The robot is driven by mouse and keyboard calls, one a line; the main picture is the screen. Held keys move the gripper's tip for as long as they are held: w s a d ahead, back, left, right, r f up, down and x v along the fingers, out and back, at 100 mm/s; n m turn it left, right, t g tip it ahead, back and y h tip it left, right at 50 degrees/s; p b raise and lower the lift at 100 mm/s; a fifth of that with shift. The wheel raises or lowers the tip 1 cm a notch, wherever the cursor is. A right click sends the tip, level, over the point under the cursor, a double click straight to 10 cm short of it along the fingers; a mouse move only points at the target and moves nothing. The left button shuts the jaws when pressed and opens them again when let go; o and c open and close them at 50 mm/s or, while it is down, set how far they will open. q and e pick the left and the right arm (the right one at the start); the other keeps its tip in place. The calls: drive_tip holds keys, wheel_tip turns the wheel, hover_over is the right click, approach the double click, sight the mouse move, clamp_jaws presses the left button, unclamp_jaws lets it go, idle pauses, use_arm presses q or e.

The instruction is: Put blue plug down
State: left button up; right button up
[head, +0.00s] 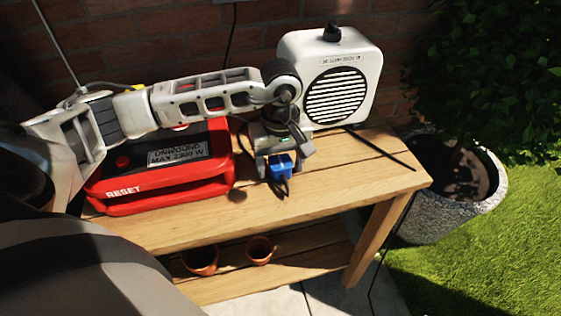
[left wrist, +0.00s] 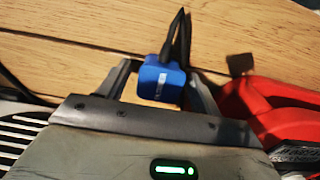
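The blue plug (head: 281,170) is between the fingers of my left gripper (head: 280,178), over the front part of the wooden table (head: 330,180). In the left wrist view the blue plug (left wrist: 160,84) sits between the two fingers of the left gripper (left wrist: 160,85), with a black cable rising from its top edge. The fingers look closed against its sides. I cannot tell whether the plug touches the table. My right gripper is not in view.
A red reel box (head: 160,165) with a RESET label stands left of the gripper. A white speaker-like heater (head: 335,80) stands behind. Black cables cross the table. The right front tabletop is clear. Two pots (head: 259,250) sit on the lower shelf; a stone planter (head: 450,205) stands right.

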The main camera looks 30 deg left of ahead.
sight(280, 162)
use_arm(q)
wheel_tip(280, 162, up, 13)
drive_tip(key=p, duration=0.1)
idle(0.5)
idle(0.4)
